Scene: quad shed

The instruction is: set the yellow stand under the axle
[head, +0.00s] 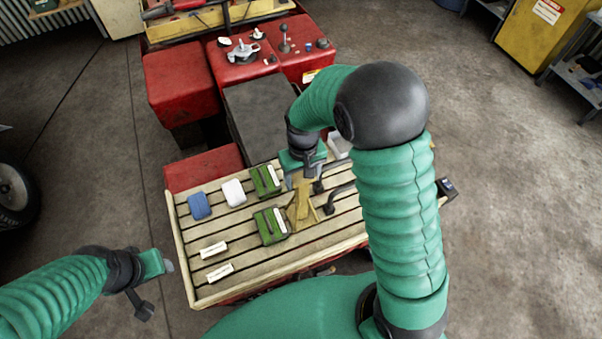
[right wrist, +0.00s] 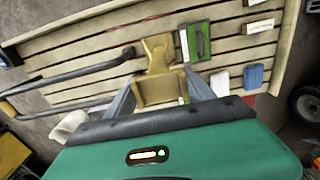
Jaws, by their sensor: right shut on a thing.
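The yellow stand (head: 302,210) is at the slatted wooden deck of the red vehicle, right of the green boxes. My right gripper (head: 300,182) is shut on the stand from its far side. In the right wrist view the stand (right wrist: 158,55) sits between the two grey fingers of the gripper (right wrist: 160,92). I cannot tell whether the stand touches the slats. My left gripper (head: 167,265) is off the deck's left side, apart from everything; its finger gap is unclear. I cannot make out the axle in either view.
On the deck (head: 190,262) are two green boxes (head: 270,226), a blue block (head: 199,205), a white block (head: 233,192) and two labelled pale strips (head: 220,272). Dark bent bars (head: 338,196) stand close right of the stand. A wheel (head: 14,190) is at far left.

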